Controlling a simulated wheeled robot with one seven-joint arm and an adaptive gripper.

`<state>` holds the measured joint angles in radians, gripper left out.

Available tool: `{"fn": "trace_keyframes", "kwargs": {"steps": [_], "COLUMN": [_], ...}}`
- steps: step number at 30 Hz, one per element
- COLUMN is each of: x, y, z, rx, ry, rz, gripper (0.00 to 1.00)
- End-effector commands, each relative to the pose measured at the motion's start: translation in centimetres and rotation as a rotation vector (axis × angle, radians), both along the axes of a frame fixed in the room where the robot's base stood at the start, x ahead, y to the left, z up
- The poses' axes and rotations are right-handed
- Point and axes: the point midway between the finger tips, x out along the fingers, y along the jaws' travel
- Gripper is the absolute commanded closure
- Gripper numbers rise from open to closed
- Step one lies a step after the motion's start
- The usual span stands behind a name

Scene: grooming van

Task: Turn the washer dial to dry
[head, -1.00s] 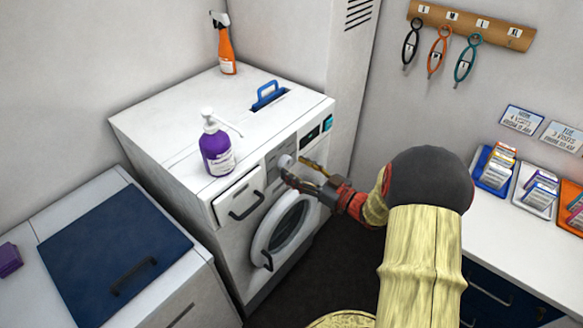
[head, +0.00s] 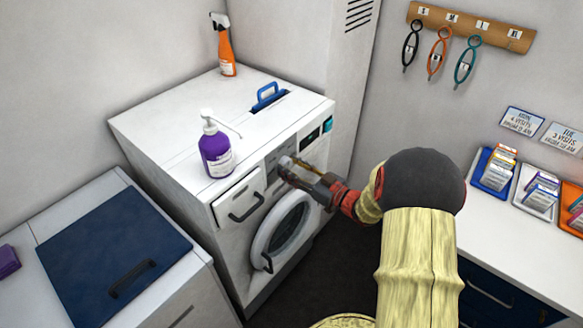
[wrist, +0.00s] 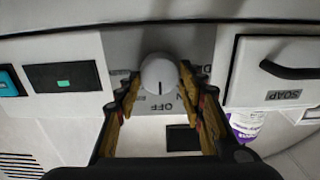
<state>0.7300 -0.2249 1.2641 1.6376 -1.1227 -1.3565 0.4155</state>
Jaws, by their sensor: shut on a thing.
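The washer (head: 228,209) is white, with a purple pump bottle standing on top. Its round white dial (wrist: 158,73) sits on a grey panel and shows a short dark pointer line toward the bottom of the wrist view. Printed labels around it are partly covered; one below it seems to read OFF, upside down. My gripper (wrist: 158,82) has one finger on each side of the dial and is shut on it. In the head view my gripper (head: 288,166) reaches the panel from the right and mostly hides the dial.
The soap drawer (head: 239,196) with its dark handle is left of the dial in the head view. The round door (head: 283,232) is below. A small display (wrist: 63,77) is beside the panel. The purple bottle (head: 216,150) stands near the top edge. Floor shows right of the washer.

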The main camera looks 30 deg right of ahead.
Motion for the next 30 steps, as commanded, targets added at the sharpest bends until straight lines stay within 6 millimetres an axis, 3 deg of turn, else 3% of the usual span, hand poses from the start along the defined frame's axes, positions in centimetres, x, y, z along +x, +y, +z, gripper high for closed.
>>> {"fn": "trace_keyframes", "kwargs": {"steps": [9, 20, 30], "x": [0.00, -0.02, -0.03], "y": [0.01, 0.06, 0.17], "z": [-0.01, -0.14, -0.31], "rx": [0.000, -0.064, -0.307], "ry": [0.000, -0.023, -0.112], "rz": [0.000, 0.001, 0.001], "gripper": [0.87, 0.87, 0.87]}}
